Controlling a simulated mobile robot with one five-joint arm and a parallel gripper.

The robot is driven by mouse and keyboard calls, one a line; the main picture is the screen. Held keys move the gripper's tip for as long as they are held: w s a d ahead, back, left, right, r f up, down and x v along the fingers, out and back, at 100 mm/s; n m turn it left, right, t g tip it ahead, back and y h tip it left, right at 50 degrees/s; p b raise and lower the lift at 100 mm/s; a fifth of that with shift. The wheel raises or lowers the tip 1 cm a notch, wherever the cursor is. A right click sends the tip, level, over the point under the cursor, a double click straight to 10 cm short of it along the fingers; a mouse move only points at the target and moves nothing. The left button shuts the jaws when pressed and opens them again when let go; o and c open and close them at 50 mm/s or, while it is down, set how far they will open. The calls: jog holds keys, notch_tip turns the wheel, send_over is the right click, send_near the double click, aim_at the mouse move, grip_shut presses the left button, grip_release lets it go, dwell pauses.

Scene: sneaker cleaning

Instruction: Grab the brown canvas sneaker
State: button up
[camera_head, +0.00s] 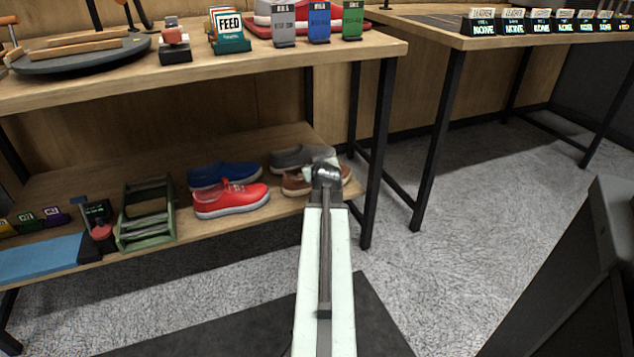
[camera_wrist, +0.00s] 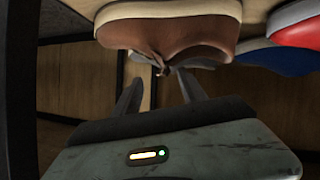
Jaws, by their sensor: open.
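The brown canvas sneaker (camera_head: 294,184) is on the lower shelf at its right end, partly hidden behind my wrist in the head view. In the wrist view the brown sneaker (camera_wrist: 190,36) appears upside down at the top, with its pale sole above and its laces hanging toward my fingers. My gripper (camera_wrist: 160,80) is open, its two dark fingers apart just below the laces in that picture, near the shoe's upper. Nothing is held between the fingers. Whether a finger touches the shoe cannot be told.
A grey sneaker (camera_head: 298,158) sits behind the brown one. A red sneaker (camera_head: 230,199) and a blue sneaker (camera_head: 222,174) stand to its left. A green rack (camera_head: 146,213) is farther left. The upper tabletop (camera_head: 280,60) overhangs the shelf, and a black table leg (camera_head: 378,160) stands at right.

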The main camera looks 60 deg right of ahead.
jog(key=b+x, duration=0.2)
jog(key=x, duration=0.3)
jog(key=shift+w+f, duration=0.15)
jog(key=shift+f, duration=0.05)
jog(key=shift+a+r, duration=0.1)
grip_shut()
dwell(1.0)
